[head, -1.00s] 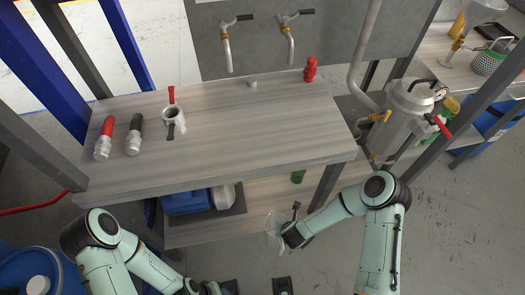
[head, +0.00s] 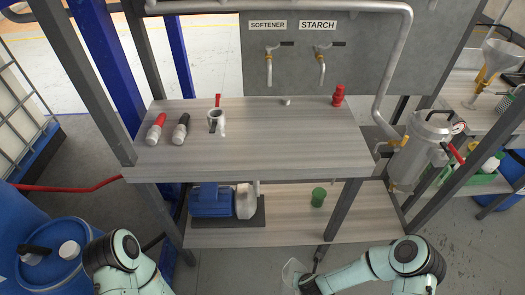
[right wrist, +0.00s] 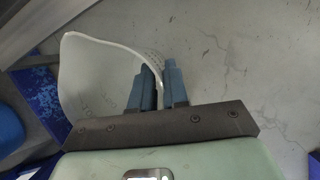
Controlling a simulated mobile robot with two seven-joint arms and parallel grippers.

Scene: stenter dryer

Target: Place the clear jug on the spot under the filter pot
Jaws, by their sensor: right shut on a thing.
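The clear jug (head: 292,274) is at the bottom of the head view, in front of the bench. It also shows in the right wrist view (right wrist: 95,80), tilted, with its rim between my fingers. My right gripper (right wrist: 160,85) is shut on the jug's edge; in the head view the gripper (head: 305,284) is partly cut off. A steel pot (head: 420,150) with a lid, a gauge and a red-handled valve stands at the right of the bench; it looks like the filter pot. The spot under it is not clearly visible. My left gripper is out of the picture.
The bench top (head: 270,150) carries red and black fittings at its left and a red fitting (head: 338,95) at the back. The lower shelf (head: 280,220) holds a blue pump (head: 210,202) and a green item (head: 318,197). Posts and a pipe (head: 378,100) flank the pot.

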